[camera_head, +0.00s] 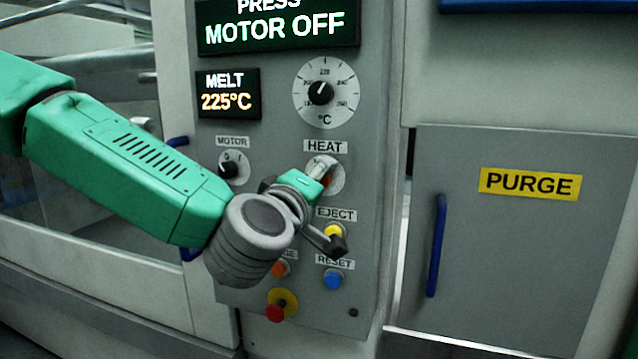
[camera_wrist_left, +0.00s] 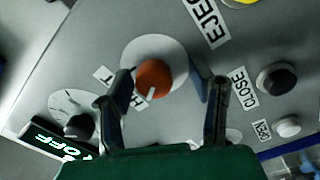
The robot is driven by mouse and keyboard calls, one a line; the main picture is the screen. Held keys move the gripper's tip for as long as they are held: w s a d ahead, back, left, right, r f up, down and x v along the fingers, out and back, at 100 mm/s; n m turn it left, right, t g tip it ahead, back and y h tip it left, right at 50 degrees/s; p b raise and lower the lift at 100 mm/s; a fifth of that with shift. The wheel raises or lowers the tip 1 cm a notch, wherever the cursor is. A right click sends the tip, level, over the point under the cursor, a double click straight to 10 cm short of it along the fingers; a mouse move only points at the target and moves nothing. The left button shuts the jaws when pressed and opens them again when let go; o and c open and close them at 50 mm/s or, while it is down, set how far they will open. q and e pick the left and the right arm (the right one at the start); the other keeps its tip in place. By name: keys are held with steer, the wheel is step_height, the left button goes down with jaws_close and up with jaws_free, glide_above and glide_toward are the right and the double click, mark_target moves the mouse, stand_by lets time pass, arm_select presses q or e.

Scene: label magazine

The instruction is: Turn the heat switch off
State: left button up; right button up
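The heat switch is a round red-orange knob (camera_wrist_left: 153,77) on a pale round plate (camera_wrist_left: 146,52), with a short white mark on its lower part in the left wrist view. In the head view its plate (camera_head: 338,176) sits under the HEAT label (camera_head: 325,147), and my gripper hides most of the knob. My left gripper (camera_head: 322,182) is at the switch. In the left wrist view its two fingers (camera_wrist_left: 160,80) are spread, one on each side of the knob, with a gap on the right side. Whether the left finger touches it cannot be told. My right gripper is not in view.
The motor switch (camera_head: 229,170) is left of HEAT and the temperature dial (camera_head: 325,92) above. Below are a yellow eject button (camera_head: 334,231), a blue reset button (camera_head: 333,279) and a red button (camera_head: 275,312). A display (camera_head: 278,29) reads MOTOR OFF; a PURGE door (camera_head: 530,250) is right.

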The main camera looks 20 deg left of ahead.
arm_select(q)
steer(key=shift+r, duration=0.1)
steer(key=s, duration=0.7)
steer(key=shift+s+a+f, duration=0.2)
steer(key=shift+f, duration=0.05)
